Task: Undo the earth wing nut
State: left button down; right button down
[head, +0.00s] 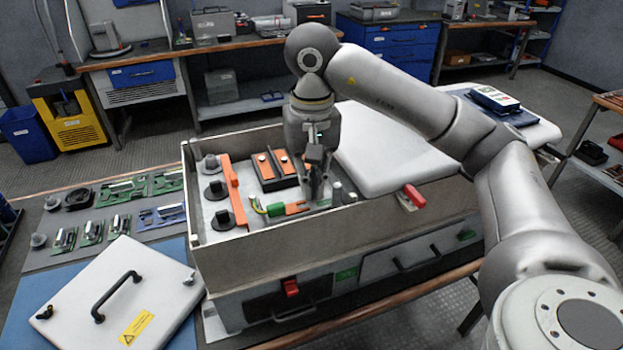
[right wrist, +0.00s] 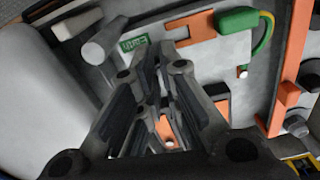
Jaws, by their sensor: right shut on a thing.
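My right gripper (head: 316,192) points down into the open grey box (head: 240,240). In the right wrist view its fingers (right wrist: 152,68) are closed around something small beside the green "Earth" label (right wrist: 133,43). This fits the earth wing nut, but the fingers hide it. An orange lug (head: 294,208) on a green-and-yellow cable reaches toward the fingertips; its green sleeve (right wrist: 239,20) also shows in the right wrist view. A grey post (right wrist: 104,40) stands close to the fingers. My left gripper is not in view.
A white cover with a black handle (head: 114,297) lies front left. A red handle (head: 413,195) sits at the box's right. Circuit boards (head: 125,190) lie at left.

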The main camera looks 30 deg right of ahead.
jog(key=shift+s+a+f, duration=0.1)
jog(key=shift+s+f, duration=0.05)
jog(key=shift+f, duration=0.2)
jog(key=c, duration=1.5)
grip_release()
jog(key=shift+r, duration=0.25)
notch_tip(320, 180, up, 12)
